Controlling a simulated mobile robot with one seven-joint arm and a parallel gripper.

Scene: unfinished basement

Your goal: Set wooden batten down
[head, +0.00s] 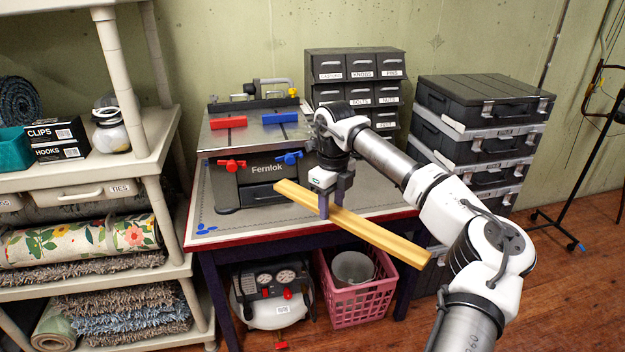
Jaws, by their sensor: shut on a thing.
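The wooden batten (375,232) is a long yellow strip, slanting from the upper left to the lower right. My gripper (324,210) points down and is shut on the batten left of its middle. The batten's left end shows in front of the grey Fernlok machine (262,172), over the table top. Its right end reaches past the table's front edge. I cannot tell whether the batten touches the table. The table (225,240) has a pale grey top with a red edge.
A drawer cabinet (357,67) stands at the table's back, with stacked black cases (480,105) to its right. Shelves with rolled rugs (80,240) stand at left. Below the table are a compressor (272,296) and a pink basket (360,305).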

